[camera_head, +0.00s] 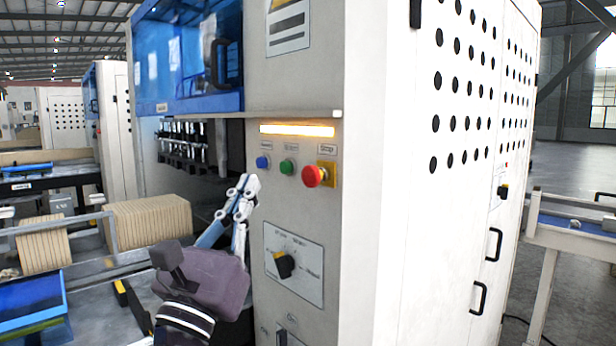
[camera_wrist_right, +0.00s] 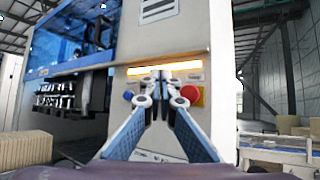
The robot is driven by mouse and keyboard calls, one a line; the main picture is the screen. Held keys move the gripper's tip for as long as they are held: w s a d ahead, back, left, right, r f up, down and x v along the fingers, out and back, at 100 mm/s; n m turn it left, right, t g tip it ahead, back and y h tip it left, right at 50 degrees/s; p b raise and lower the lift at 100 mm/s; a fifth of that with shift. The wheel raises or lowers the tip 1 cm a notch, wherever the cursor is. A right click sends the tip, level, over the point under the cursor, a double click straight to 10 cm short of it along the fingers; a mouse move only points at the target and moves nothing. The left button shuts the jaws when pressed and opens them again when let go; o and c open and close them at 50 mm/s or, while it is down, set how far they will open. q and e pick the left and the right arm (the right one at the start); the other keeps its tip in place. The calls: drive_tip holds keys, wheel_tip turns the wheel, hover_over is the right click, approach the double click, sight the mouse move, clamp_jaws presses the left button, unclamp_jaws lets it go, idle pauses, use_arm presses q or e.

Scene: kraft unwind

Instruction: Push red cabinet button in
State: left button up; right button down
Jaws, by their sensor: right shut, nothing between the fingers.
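The red button (camera_head: 314,176) is a round mushroom knob on a yellow plate at the right end of the button row on the white cabinet (camera_head: 360,220). A green button (camera_head: 287,167) and a blue button (camera_head: 263,162) sit to its left. My right gripper (camera_head: 247,184) is shut and empty, left of and slightly below the red button, apart from it in the head view. In the right wrist view the red button (camera_wrist_right: 190,94) shows just right of the closed fingertips (camera_wrist_right: 160,82), and the blue button (camera_wrist_right: 128,95) left of them. The green button is hidden there. My left gripper is out of view.
A black rotary switch (camera_head: 284,265) on a white plate is below the buttons. A lit strip (camera_head: 297,130) and a thin ledge (camera_head: 295,114) are above. Stacked brown boards (camera_head: 150,222) stand on the conveyor at left.

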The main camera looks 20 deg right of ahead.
drive_tip(key=p, duration=0.2)
approach(306, 171)
drive_tip(key=w+r, duration=0.4)
drive_tip(key=shift+d+r, duration=0.15)
drive_tip(key=shift+d, duration=0.65)
idle(0.6)
drive_tip(key=shift+d, duration=0.4)
drive_tip(key=shift+w+d, duration=0.3)
drive_tip(key=shift+d, duration=0.3)
idle(0.8)
drive_tip(key=shift+a, duration=0.1)
drive_tip(key=shift+s+a, duration=0.2)
drive_tip(key=shift+a, duration=0.35)
drive_tip(key=shift+s+a, duration=0.2)
drive_tip(key=shift+a, duration=0.3)
